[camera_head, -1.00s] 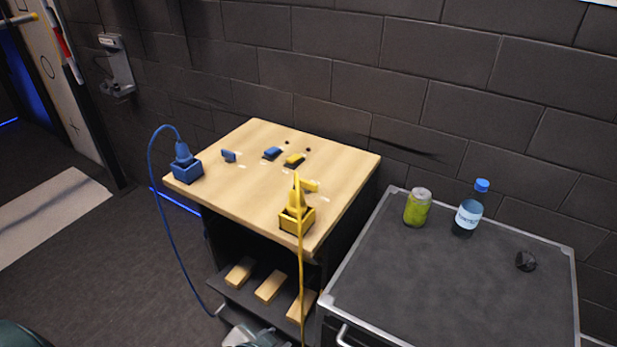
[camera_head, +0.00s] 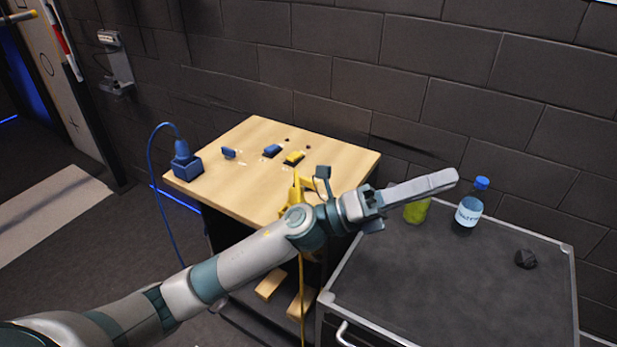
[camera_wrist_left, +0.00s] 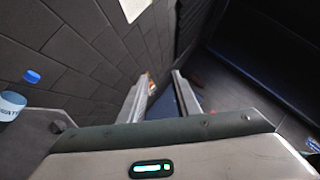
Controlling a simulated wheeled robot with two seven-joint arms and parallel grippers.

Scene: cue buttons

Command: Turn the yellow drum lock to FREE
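On the wooden table top (camera_head: 235,190) in the head view, a yellow plug (camera_head: 296,184) with its cord stands at the front right, its base largely hidden by my left arm. A small yellow block (camera_head: 294,158) lies farther back. Which yellow part is the drum lock, and its FREE mark, I cannot make out. My left gripper (camera_head: 452,180) is in the air right of the table, pointing right, over the can and dark cabinet in the picture. In the left wrist view its fingers (camera_wrist_left: 163,78) are apart with nothing between them. My right gripper is not in view.
A blue plug in its box (camera_head: 187,165) and blue pieces (camera_head: 272,151) are also on the table. On the dark cabinet top (camera_head: 430,285) stand a green can (camera_head: 416,212), partly hidden, a bottle (camera_head: 469,208) and a black lump (camera_head: 525,259). A brick wall is behind.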

